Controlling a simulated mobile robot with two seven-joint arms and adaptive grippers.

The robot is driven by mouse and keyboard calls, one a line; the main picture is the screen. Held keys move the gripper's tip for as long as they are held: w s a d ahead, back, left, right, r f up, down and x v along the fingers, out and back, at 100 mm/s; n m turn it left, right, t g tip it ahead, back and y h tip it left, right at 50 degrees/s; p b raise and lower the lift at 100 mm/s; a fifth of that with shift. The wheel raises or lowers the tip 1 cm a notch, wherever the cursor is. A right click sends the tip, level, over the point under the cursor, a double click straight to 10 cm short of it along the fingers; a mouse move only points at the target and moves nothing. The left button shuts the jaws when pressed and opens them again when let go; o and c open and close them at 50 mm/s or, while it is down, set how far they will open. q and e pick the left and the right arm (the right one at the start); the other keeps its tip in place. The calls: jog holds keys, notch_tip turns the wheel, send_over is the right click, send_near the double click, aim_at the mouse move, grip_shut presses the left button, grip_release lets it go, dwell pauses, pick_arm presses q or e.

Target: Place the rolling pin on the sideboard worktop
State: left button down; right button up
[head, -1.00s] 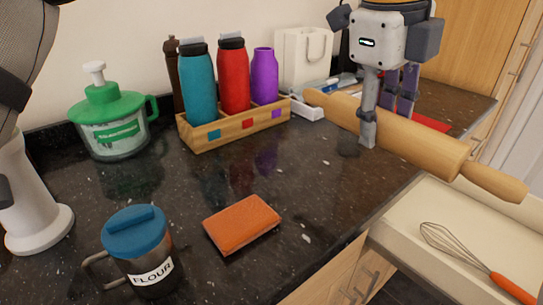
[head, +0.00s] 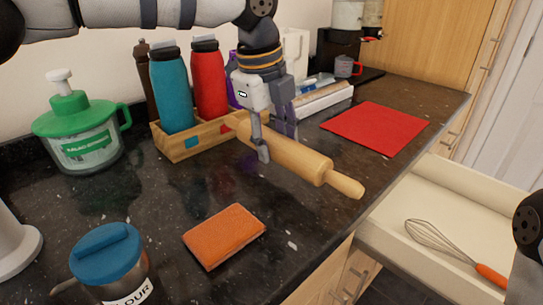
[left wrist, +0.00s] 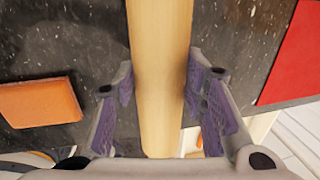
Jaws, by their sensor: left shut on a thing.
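The wooden rolling pin (head: 294,157) is in the head view, near the middle of the dark speckled worktop (head: 310,225). My left gripper (head: 274,148) is shut on its body from above. In the left wrist view the pin (left wrist: 160,80) runs between the purple-padded fingers (left wrist: 160,95). The pin's near handle points to the lower right, close to the worktop's front edge. Its far end is by the wooden bottle box. I cannot tell whether the pin touches the worktop. My right gripper is not in view; a dark arm part shows at the right edge.
An orange sponge (head: 224,235), a flour mug (head: 109,262) and a green-lidded jar (head: 78,135) stand to the left. The wooden box (head: 178,148) holds bottles. A red mat (head: 376,127) lies at right. An open drawer (head: 385,230) with a whisk (head: 440,246) is below the front edge.

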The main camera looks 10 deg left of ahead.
pick_arm(q)
jog(key=f, duration=0.4)
jog(key=shift+w+a, duration=0.2)
jog(key=shift+a, duration=0.15)
jog(key=shift+r, duration=0.1)
jog(key=c, duration=1)
grip_release()
jog(key=v, duration=1.2)
jog(key=shift+p, duration=0.3)
jog(key=shift+d, duration=0.1)
